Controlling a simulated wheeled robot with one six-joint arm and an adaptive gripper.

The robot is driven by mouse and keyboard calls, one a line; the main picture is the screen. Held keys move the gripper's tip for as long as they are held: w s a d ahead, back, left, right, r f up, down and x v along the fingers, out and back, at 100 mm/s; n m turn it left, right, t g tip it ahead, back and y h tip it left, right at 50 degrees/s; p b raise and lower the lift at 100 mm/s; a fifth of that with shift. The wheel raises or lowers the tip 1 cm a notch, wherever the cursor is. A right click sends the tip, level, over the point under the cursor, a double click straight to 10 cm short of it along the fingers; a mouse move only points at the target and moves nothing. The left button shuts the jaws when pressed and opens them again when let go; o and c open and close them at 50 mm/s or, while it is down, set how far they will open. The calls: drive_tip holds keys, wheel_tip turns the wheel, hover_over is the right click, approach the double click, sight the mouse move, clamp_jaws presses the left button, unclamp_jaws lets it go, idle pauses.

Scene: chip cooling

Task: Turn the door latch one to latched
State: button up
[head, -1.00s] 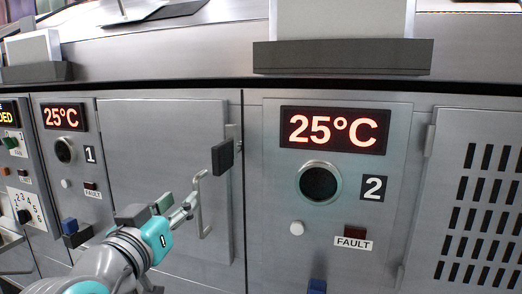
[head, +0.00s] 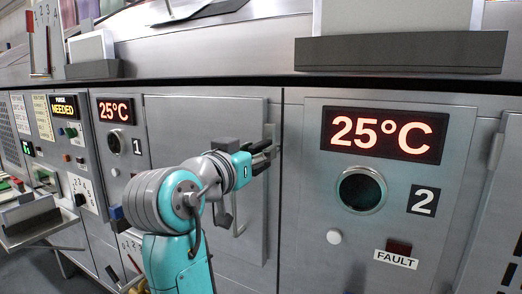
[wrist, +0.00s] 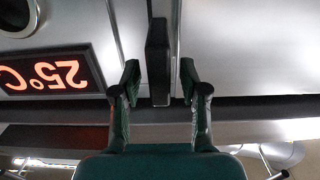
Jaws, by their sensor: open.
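The door latch of unit 1 is a dark block (wrist: 158,60) on the door's edge. In the wrist view it lies lengthwise between my fingers, with a gap visible on both sides. In the head view my gripper mostly hides it, so its turn angle is unclear there. My gripper (head: 266,155) is open at the latch, and its two green-padded fingers show in the wrist view (wrist: 159,82). The closed door (head: 190,115) of unit 1 is a flat grey panel with a vertical bar handle (head: 241,215) below my gripper.
Unit 2's panel (head: 318,225) stands right of the latch, with a 25°C display (head: 385,135) and a round dark port (head: 361,190). A steel ledge with a dark block (head: 400,53) juts out above. Unit 1's controls (head: 122,140) are left of the door.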

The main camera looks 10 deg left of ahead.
drive_tip(key=shift+x, duration=0.95)
clamp_jaws()
